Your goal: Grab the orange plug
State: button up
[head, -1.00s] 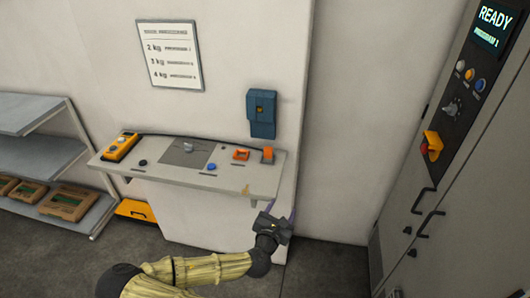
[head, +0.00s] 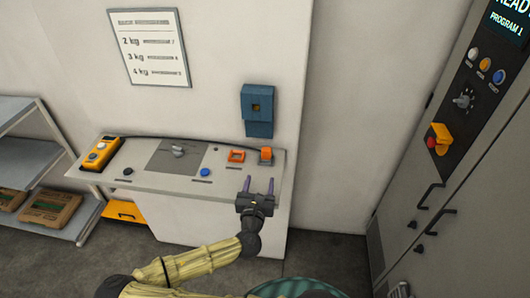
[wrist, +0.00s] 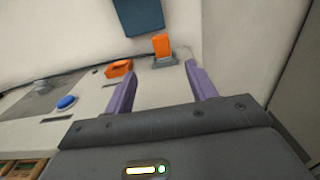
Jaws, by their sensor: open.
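An upright orange block (head: 266,154), which looks like the plug, stands in a small grey holder at the right end of the console shelf (head: 225,180). It also shows in the wrist view (wrist: 162,44), its holder just beyond and between my fingertips. A lower orange piece with a frame-like shape (head: 236,156) sits to its left, also in the wrist view (wrist: 119,68). My gripper (head: 259,183) is open and empty, with purple fingers pointing toward the upright block. In the wrist view my gripper (wrist: 161,72) is short of the block, with a gap between.
A blue wall box (head: 258,110) hangs above the shelf. A blue button (head: 205,172), a knob (head: 178,151) and a yellow control unit (head: 100,153) are to the left. A grey cabinet (head: 450,180) stands at the right. Clear floor lies between.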

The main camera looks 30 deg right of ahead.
jog(key=shift+s+r, duration=0.1)
jog(key=shift+s, duration=0.25)
jog(key=p, duration=0.4)
send_near(267, 148)
jog(key=x, duration=0.2)
jog(key=f+x, duration=0.1)
jog(key=x, duration=0.2)
jog(key=shift+w+d+f, duration=0.1)
jog(key=shift+w, duration=0.15)
jog(key=p+x, duration=0.2)
jog(key=x, duration=0.3)
jog(key=shift+w, duration=0.1)
jog(key=shift+w+d+p, duration=0.2)
jog(key=shift+d+p, duration=0.1)
jog(key=shift+d, duration=0.1)
jog(key=shift+a, duration=0.3)
jog(key=shift+d, duration=0.1)
jog(key=c, duration=1.1)
